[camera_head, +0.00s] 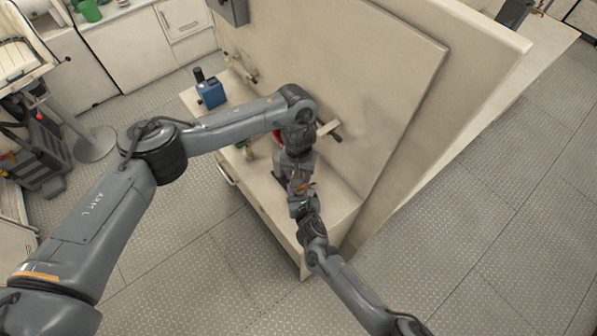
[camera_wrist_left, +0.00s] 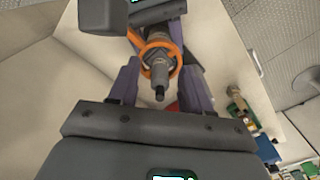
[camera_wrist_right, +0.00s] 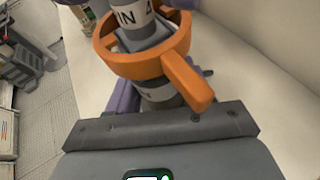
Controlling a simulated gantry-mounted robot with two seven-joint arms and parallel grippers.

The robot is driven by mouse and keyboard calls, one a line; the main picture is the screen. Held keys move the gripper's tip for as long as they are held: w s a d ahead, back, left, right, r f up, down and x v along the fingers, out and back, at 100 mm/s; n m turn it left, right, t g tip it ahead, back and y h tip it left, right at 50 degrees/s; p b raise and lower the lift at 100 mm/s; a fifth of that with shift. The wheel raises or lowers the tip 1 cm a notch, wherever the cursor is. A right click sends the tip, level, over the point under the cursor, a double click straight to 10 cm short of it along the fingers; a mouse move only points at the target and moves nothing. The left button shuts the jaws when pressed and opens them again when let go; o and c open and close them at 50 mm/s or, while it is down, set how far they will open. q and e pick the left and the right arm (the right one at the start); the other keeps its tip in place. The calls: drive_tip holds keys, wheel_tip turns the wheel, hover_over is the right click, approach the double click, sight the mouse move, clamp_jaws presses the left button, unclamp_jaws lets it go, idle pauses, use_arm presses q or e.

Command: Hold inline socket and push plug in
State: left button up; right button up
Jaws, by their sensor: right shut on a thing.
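My right gripper (camera_wrist_right: 160,95) is shut on a grey and white connector body (camera_wrist_right: 140,25), apparently the inline socket, with an orange ring and lever (camera_wrist_right: 150,62) around it. Letters "IN" show on its white band. In the left wrist view, a grey connector part (camera_wrist_left: 158,68) with a dark tip points toward my left palm, with an orange ring (camera_wrist_left: 177,60) around it. My left gripper (camera_wrist_left: 160,88) has its purple fingers apart, with gaps on both sides of that part. In the head view, both grippers meet above the bench; whether plug and socket are joined is hidden.
A pale bench (camera_head: 262,206) with a tall panel (camera_head: 370,85) lies beneath and behind the grippers. A blue container (camera_head: 211,93) stands at its far left end. A red item (camera_head: 277,136) is partly hidden behind my left arm. Open floor (camera_head: 480,240) lies to the right.

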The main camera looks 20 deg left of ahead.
use_arm(q)
wheel_tip(320, 180, up, 12)
idle(0.8)
use_arm(e)
drive_tip(key=o, duration=1.3)
drive_tip(key=shift+o, duration=0.2)
